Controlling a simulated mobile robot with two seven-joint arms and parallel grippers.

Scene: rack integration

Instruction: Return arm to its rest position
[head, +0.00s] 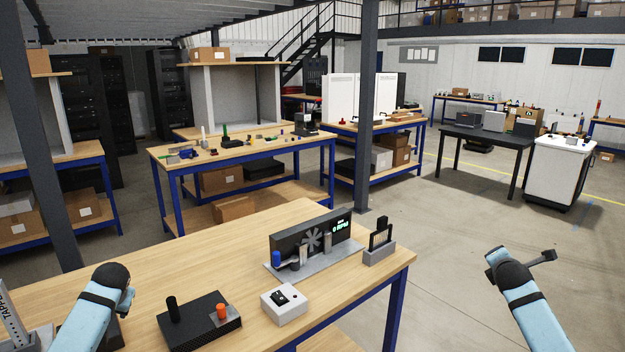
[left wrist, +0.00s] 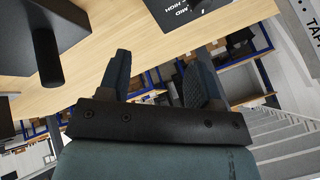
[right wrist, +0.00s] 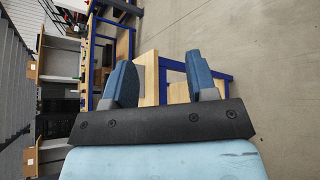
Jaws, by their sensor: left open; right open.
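My left arm comes in at the lower left of the head view over the near workbench (head: 150,284); its fingers are hidden there behind the wrist. In the left wrist view the left gripper (left wrist: 158,82) has its two fingers apart with nothing between them. My right arm is at the lower right of the head view, past the bench's right end and over the floor. The right gripper (head: 545,257) points away to the right. In the right wrist view the right gripper (right wrist: 162,82) is open and empty, with the floor and a bench behind it.
On the near bench stand a black box with black and orange knobs (head: 200,321), a white switch box (head: 284,303), a fan unit with a green display (head: 312,243) and a small slotted holder (head: 380,243). A grey post (head: 367,110) rises behind the bench.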

